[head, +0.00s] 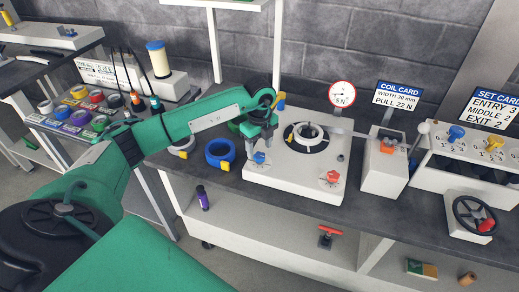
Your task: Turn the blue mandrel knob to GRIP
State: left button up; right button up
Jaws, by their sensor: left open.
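The blue mandrel knob (259,157) is on the front left of the white decoiler box (290,181). Its markings are too small to read, so its setting cannot be told. My left gripper (262,141) points down just above and behind the knob, open and empty. Whether its fingers touch the knob cannot be told. A white coil (308,129) sits on the dark round mandrel on top of the box. A red knob (332,177) is at the box's front right. My right gripper is not in view.
A feeder unit (384,172), a panel with blue and yellow knobs (470,145) and a handwheel (475,215) stand to the right. The bench front before the box is narrow.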

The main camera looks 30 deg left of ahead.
aim_at(259, 159)
pick_arm(q)
jog(key=shift+f, duration=1.45)
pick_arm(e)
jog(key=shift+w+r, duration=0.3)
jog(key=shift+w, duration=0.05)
pick_arm(q)
jog(key=shift+c, duration=0.5)
jog(key=c, duration=0.9)
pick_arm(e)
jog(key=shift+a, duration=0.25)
